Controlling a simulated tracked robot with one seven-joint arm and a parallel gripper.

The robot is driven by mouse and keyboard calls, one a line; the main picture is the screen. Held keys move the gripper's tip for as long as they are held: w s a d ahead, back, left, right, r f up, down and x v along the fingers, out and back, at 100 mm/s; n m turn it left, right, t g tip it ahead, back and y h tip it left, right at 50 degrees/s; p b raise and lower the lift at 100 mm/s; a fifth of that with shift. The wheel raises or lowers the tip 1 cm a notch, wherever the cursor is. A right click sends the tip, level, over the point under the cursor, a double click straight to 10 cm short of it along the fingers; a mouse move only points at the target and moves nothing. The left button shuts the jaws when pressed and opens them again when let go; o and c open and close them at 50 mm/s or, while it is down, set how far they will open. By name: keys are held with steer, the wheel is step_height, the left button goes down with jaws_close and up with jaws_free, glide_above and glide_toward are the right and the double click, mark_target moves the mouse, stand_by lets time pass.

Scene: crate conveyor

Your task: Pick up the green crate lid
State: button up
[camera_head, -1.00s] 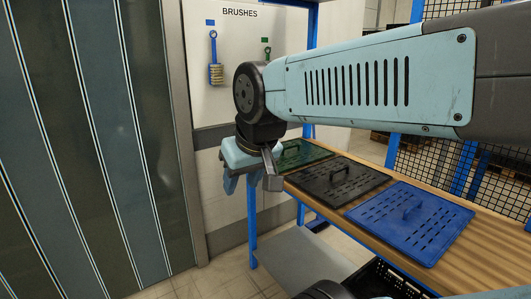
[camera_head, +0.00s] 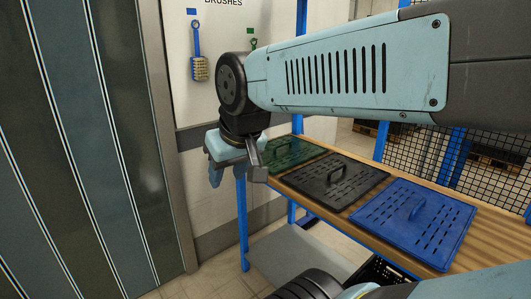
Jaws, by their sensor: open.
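The green crate lid (camera_head: 293,152) lies flat at the far left end of the wooden bench top, with a raised handle on it. My arm and gripper hide its left part. My gripper (camera_head: 233,177) hangs at the end of my arm, just left of the green lid in the picture, with its fingers pointing down. It is open and holds nothing that I can see. It appears apart from the lid, but I cannot tell the exact distance.
A black lid (camera_head: 330,187) and a blue lid (camera_head: 420,222) lie beside the green one on the bench (camera_head: 480,250). A blue post (camera_head: 242,220) stands at the bench's left end. A strip curtain (camera_head: 80,150) fills the left. A black crate (camera_head: 378,272) sits below.

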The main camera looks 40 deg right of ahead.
steer(key=shift+d, duration=0.1)
steer(key=m+g+h, duration=0.5)
steer(key=m+h, duration=0.7)
steer(key=m, duration=0.5)
glide_above(274, 154)
steer(key=f, duration=2.1)
steer(key=shift+w+d+f, duration=0.15)
steer(key=shift+w+f, duration=0.05)
steer(key=shift+f, duration=0.05)
steer(key=x, duration=0.4)
steer(key=shift+w+d+f, duration=0.25)
steer(key=shift+d, duration=0.05)
